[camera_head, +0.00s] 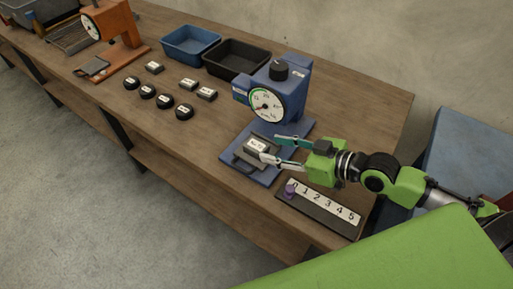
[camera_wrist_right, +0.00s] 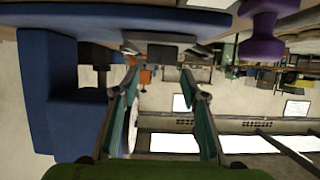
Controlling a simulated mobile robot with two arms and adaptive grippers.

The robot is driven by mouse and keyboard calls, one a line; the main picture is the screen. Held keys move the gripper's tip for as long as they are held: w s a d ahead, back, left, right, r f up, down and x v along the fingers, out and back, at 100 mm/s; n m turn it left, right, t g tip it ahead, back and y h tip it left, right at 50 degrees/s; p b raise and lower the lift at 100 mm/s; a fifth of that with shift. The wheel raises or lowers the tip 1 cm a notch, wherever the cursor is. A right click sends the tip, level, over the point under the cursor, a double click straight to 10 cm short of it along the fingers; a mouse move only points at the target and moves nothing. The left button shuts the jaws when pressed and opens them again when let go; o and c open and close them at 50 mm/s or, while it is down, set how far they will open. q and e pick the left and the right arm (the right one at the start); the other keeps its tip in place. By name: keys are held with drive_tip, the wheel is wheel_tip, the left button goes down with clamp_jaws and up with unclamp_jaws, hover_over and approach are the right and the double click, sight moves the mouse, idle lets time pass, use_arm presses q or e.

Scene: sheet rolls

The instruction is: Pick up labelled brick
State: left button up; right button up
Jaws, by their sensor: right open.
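A labelled brick (camera_head: 255,145), dark with a white label on top, lies on the plate of the blue dial scale (camera_head: 274,98). My right gripper (camera_head: 270,148) comes in from the right, open. Its two fingertips reach the brick's right end, one on the far side and one on the near side; I cannot tell whether they touch it. In the right wrist view the open fingers (camera_wrist_right: 160,75) point at a grey block at the top, which seems to be the brick (camera_wrist_right: 165,50). My left gripper is not in view.
A number strip (camera_head: 325,210) with a purple peg (camera_head: 290,190) lies at the table's near right edge. A blue tray (camera_head: 189,45) and a black tray (camera_head: 236,60) stand behind. Several black discs (camera_head: 165,101) and small bricks (camera_head: 188,84) lie left. An orange scale (camera_head: 117,30) stands further left.

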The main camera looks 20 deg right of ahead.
sight(256, 144)
drive_tip(key=shift+p+x, duration=0.55)
drive_tip(key=shift+x, duration=3.2)
drive_tip(key=shift+r, duration=0.1)
drive_tip(key=shift+c, duration=0.3)
drive_tip(key=c, duration=0.9)
